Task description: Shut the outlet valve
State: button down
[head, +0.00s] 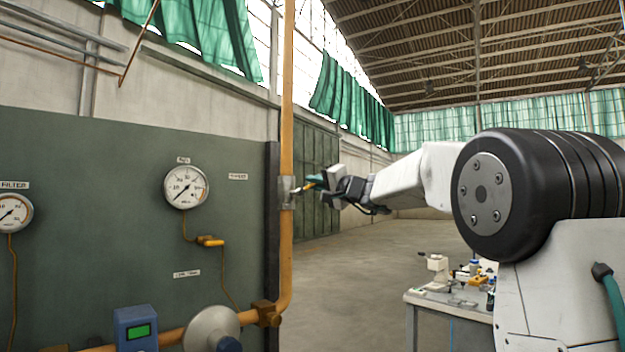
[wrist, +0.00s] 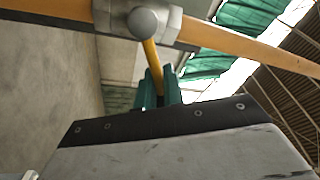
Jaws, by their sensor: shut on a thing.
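A grey metal valve body (head: 287,192) sits on the upright orange pipe at the right edge of the green panel. In the wrist view the valve body (wrist: 178,22) is at the top, with a round hub and a yellow lever (wrist: 152,58) standing out across the pipe. My gripper (head: 313,182) is beside the valve. In the wrist view its teal fingers (wrist: 158,95) are shut on the lever's outer end, which they partly hide. I see no label naming this valve as the outlet.
The green panel (head: 90,200) carries gauges, including a round one (head: 186,187), and a small brass valve (head: 210,241). The orange pipe (head: 287,90) bends left at the bottom. A workbench (head: 440,296) with small items stands lower right. The floor (head: 350,270) beyond is open.

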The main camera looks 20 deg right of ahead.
jog(key=shift+w+d+f+m+t+h, duration=0.2)
jog(key=shift+f+m, duration=0.3)
jog(key=shift+m, duration=0.65)
jog(key=shift+s+d+f+m+t+h, duration=0.15)
jog(key=shift+f+m+h, duration=0.3)
jog(key=shift+m, duration=0.65)
jog(key=shift+w+f+m+t+h, duration=0.15)
jog(key=shift+f+m, duration=0.4)
jog(key=shift+m, duration=0.6)
jog(key=shift+s+f, duration=0.1)
jog(key=c, duration=1.6)
grip_release()
jog(key=v, duration=0.7)
jog(key=shift+s+d, duration=0.15)
jog(key=shift+s, duration=0.25)
